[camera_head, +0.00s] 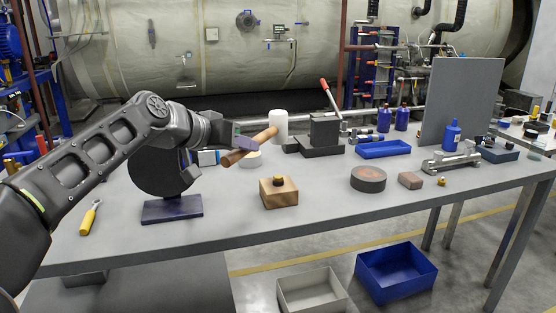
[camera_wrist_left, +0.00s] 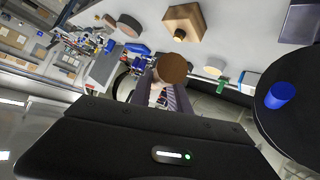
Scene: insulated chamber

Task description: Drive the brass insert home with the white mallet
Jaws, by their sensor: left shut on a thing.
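The mallet has a wooden handle (camera_head: 250,147) and a white cylindrical head (camera_head: 279,124). My left gripper (camera_head: 244,143) is shut on the handle and holds the mallet above the table, its head toward the right. In the left wrist view the round brown handle end (camera_wrist_left: 172,68) shows between my fingers (camera_wrist_left: 168,97); I cannot make out the head there. The brass insert (camera_head: 278,181) stands out of the top of a wooden block (camera_head: 280,197), to the right of and below the gripper. Both also show in the left wrist view, insert (camera_wrist_left: 180,35) and block (camera_wrist_left: 190,19). My right gripper is not in view.
A black disc (camera_head: 158,178) on a stand is left of the block, and a cream disc (camera_head: 250,161) lies behind it. A dark round puck (camera_head: 368,178) and a small brown block (camera_head: 410,180) lie right. A yellow-handled tool (camera_head: 89,218) lies left. The tabletop around the block is clear.

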